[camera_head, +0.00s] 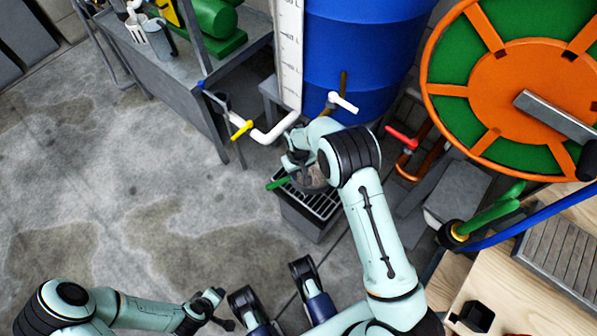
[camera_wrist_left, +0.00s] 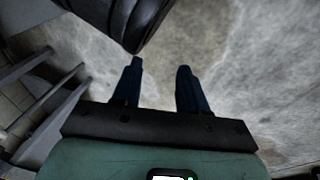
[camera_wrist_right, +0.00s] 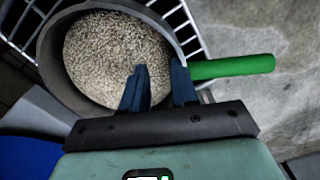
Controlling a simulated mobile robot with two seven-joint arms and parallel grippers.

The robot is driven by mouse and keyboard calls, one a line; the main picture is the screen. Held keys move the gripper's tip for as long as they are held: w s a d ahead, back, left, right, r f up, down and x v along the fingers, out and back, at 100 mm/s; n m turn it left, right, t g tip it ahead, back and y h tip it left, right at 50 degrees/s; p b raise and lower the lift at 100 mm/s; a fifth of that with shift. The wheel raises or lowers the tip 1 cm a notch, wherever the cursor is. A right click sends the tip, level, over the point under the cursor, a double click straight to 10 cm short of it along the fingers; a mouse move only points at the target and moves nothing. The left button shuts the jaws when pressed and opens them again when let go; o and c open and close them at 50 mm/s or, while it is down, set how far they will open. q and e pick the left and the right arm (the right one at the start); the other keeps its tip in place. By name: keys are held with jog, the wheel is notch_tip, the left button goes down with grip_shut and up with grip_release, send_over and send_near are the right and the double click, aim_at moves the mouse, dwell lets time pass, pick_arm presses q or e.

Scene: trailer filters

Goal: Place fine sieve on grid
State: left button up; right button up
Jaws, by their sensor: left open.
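The fine sieve, a grey round rim around a speckled, pale grainy surface, shows in the right wrist view (camera_wrist_right: 110,50) and partly behind my arm in the head view (camera_head: 313,180). Its green handle (camera_wrist_right: 235,66) points right. It lies over the metal grid (camera_head: 318,202) on a dark box; I cannot tell whether it touches fully. My right gripper (camera_wrist_right: 160,82) is at the sieve's handle side, one finger over the inside and one by the handle root. Whether it grips is unclear. My left gripper (camera_wrist_left: 160,72) is open and empty above bare floor.
A blue barrel (camera_head: 355,60) with white and yellow-handled piping stands behind the grid. A grey workbench (camera_head: 185,75) is at upper left. A large orange and green wheel (camera_head: 530,80) and a wooden table (camera_head: 570,240) are at right. Concrete floor at left is clear.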

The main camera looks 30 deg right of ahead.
notch_tip(320, 180, up, 3)
jog(key=shift+r+p, duration=0.2)
jog(key=shift+p, duration=0.2)
pick_arm(q)
jog(key=r, duration=0.1)
jog(key=d, duration=0.1)
jog(key=r+p, duration=0.1)
jog(key=shift+s+d+r, duration=0.15)
jog(key=shift+s+r, duration=0.2)
pick_arm(e)
notch_tip(320, 180, up, 4)
jog(key=shift+r, duration=0.15)
